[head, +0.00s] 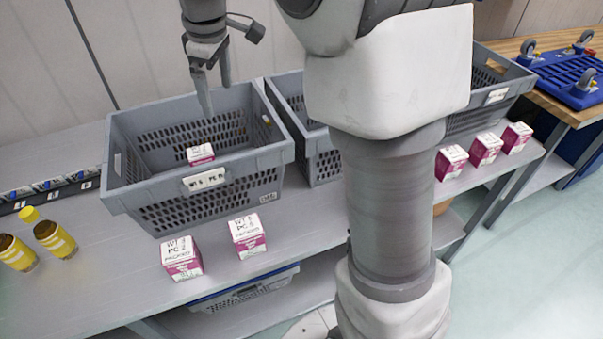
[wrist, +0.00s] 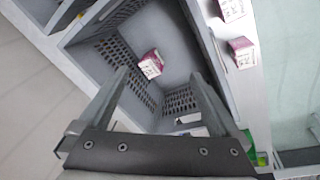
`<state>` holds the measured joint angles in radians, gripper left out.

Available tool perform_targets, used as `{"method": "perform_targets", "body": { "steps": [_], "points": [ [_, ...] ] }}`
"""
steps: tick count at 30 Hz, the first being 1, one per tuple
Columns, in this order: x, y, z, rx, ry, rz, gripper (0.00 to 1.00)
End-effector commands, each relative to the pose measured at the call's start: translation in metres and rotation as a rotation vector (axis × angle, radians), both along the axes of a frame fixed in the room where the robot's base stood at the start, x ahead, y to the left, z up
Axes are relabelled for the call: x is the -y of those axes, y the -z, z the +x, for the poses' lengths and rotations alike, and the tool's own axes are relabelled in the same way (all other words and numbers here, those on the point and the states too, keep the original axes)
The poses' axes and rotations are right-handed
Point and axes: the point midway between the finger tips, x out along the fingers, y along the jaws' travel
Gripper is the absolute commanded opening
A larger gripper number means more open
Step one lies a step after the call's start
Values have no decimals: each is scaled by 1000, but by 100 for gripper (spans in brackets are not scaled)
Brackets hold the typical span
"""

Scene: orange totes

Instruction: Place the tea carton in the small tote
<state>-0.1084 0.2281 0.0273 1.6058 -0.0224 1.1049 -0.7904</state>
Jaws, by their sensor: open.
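A white and magenta tea carton (head: 200,154) lies inside the left grey tote (head: 120,195). The carton also shows in the wrist view (wrist: 150,64), on the tote floor between and beyond my fingers. My gripper (head: 215,97) is open and empty above this tote, pointing down into it, apart from the carton. In the wrist view the two fingers (wrist: 160,80) are spread wide. Two similar cartons, one on the left (head: 181,258) and one on the right (head: 247,235), stand on the shelf in front of the tote.
A second grey tote (head: 322,165) stands right beside the first, partly hidden by my arm. Another grey tote (head: 475,115) is farther right, with three cartons (head: 486,149) before it. Yellow-capped bottles (head: 55,238) are at the left. A blue dolly (head: 570,75) sits on a wooden table.

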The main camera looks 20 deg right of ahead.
Motion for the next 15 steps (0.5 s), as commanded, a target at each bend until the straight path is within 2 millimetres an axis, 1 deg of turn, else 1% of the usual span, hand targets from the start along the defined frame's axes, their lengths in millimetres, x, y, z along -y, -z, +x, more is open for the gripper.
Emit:
{"method": "perform_targets", "body": {
  "steps": [1,6,11,15],
  "points": [
    [6,-10,-15,20,45,10,98],
    [21,-29,-65,70,210,50,98],
    [34,-38,-113,116,363,96,98],
    [44,-37,-155,157,495,140,98]
  ]
}}
